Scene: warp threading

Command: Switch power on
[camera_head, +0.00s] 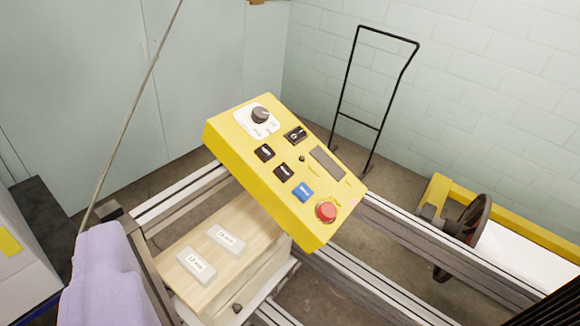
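A yellow control box (225,150) is tilted in the middle of the camera_head view, mounted over a metal frame. At its upper left is a dark rotary knob (260,114) on a white plate. Beside it is a black switch (295,135) with small white marks; its position is too small to tell. Below are two black buttons, one upper (264,152) and one lower (283,172), then a blue button (303,192) and a red mushroom button (326,211). A dark display (327,163) looks blank. My gripper is not in view.
Aluminium rails (400,234) run below the box. A wooden board (197,236) carries two white labelled blocks. A lilac cloth (100,280) hangs lower left. A black hand-truck frame (384,100) stands behind, and a wheel (468,232) is at right. A thin rod (130,115) slants at left.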

